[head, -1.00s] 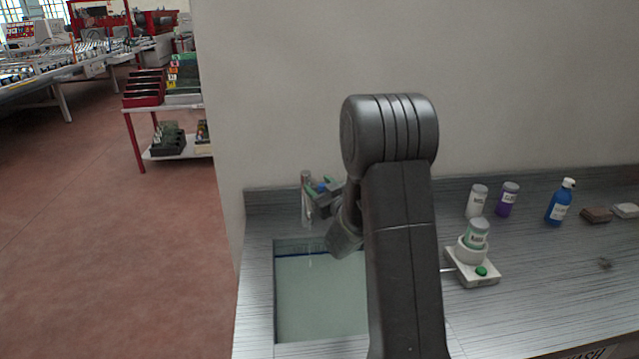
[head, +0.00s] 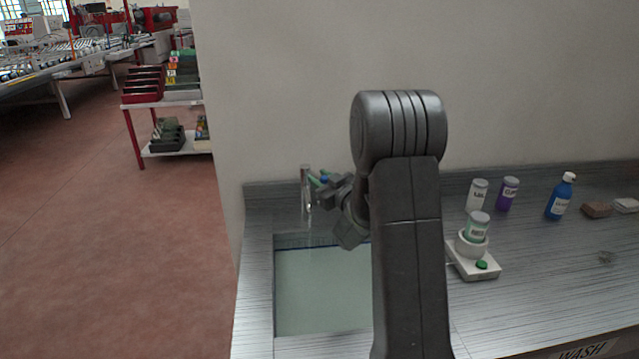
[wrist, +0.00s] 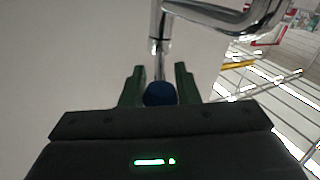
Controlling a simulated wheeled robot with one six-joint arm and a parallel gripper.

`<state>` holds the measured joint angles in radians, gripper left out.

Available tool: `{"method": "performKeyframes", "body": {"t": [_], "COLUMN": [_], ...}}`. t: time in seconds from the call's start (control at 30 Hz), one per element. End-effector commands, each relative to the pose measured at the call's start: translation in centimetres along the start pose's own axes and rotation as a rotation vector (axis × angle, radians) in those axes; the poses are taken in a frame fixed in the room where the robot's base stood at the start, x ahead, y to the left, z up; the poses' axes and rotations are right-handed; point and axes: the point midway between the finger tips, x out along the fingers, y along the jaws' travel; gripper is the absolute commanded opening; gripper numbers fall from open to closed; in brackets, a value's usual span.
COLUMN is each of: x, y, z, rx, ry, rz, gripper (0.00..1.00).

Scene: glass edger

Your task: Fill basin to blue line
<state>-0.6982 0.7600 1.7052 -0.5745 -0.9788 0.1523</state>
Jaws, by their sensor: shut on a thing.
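The basin (head: 274,300) is sunk in the grey counter and holds pale greenish water (head: 320,295). A thin dark blue line (head: 300,247) shows on its back wall, right at the water's upper edge. My arm hides the basin's right side. The chrome tap (head: 306,190) stands behind the basin; its pipe also shows in the wrist view (wrist: 158,50). My gripper (head: 325,182) is at the tap. In the wrist view, its green fingers (wrist: 160,85) are shut on a blue knob (wrist: 160,94). I cannot tell clearly whether water is running.
Right of my arm, a white device with a green button (head: 482,265) carries a labelled jar (head: 477,227). Behind it stand a white jar (head: 477,195), a purple jar (head: 507,196) and a blue bottle (head: 560,197). A brown block (head: 596,210) lies farther right. The wall is close behind.

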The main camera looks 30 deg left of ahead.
Motion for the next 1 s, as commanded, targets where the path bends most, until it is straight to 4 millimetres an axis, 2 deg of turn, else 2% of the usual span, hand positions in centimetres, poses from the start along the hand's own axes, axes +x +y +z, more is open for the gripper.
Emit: {"method": "performKeyframes", "body": {"t": [0.63, 1.0], "x": [0.5, 0.5], "y": [2.9, 3.1], "z": [0.2, 0.3], "rx": [-0.004, -0.003], "ry": [0.066, 0.073], "rz": [-0.309, -0.348], "gripper": [0.00, 0.00]}}
